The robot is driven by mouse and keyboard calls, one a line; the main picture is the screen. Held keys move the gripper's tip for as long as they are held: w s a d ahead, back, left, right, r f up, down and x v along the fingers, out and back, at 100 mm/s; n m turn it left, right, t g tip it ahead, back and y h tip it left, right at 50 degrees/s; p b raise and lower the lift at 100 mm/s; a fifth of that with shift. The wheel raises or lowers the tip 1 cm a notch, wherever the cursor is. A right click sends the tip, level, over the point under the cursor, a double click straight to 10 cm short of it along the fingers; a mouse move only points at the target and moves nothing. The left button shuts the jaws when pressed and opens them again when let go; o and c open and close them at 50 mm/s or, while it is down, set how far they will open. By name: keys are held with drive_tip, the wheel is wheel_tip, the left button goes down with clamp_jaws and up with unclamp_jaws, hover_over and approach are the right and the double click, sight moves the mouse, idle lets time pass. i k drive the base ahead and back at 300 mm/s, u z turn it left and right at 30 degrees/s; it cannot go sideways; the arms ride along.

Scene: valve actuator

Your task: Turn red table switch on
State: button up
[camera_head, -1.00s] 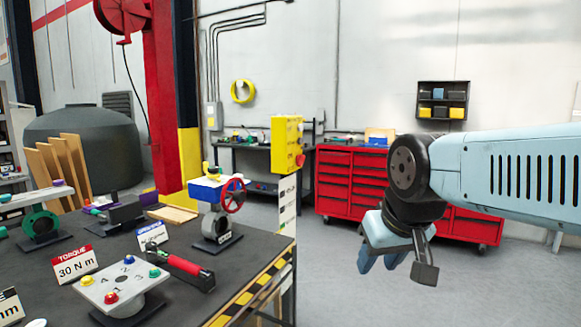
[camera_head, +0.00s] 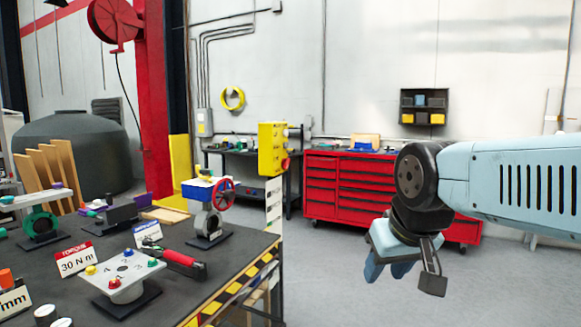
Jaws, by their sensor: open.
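The black table (camera_head: 217,291) stands at left, its edge striped yellow and black. On it is a grey plate (camera_head: 124,269) with red, yellow, green and blue knobs; its red knob (camera_head: 114,282) faces the near side. A red-handled lever (camera_head: 183,261) lies behind the plate. A valve with a red handwheel (camera_head: 223,194) stands farther back. I cannot tell which red part is the switch, or whether it is on. My gripper (camera_head: 391,269) is open and empty, hanging at right over the floor, well apart from the table.
A yellow control box (camera_head: 272,150) with a red button stands behind the table's far corner. A red tool cabinet (camera_head: 350,188) is along the back wall. A "30 N m" torque sign (camera_head: 77,260) and other valves stand on the table. The grey floor (camera_head: 345,295) below my gripper is clear.

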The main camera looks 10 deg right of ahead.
sight(285, 162)
drive_tip(key=z, duration=0.05)
drive_tip(key=i, duration=0.9)
drive_tip(key=u, duration=0.1)
